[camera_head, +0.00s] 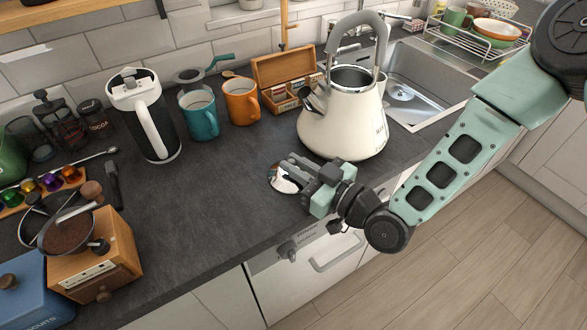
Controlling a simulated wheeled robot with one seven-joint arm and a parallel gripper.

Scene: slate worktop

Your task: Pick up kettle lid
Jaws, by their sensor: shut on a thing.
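The kettle lid (279,180) is a shiny round disc low over the slate worktop near its front edge. My gripper (292,172) is shut on the lid, with its fingers covering the lid's upper right part. I cannot tell whether the lid touches the worktop or hangs just above it. The cream kettle (340,125) stands upright behind my gripper, with its top opening uncovered and its grey handle arched above.
A teal mug (200,118), an orange mug (240,104) and an open wooden tea box (285,75) stand behind. A white and black jug (150,120) is further left. The sink (420,85) lies right of the kettle. The worktop's middle left is clear.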

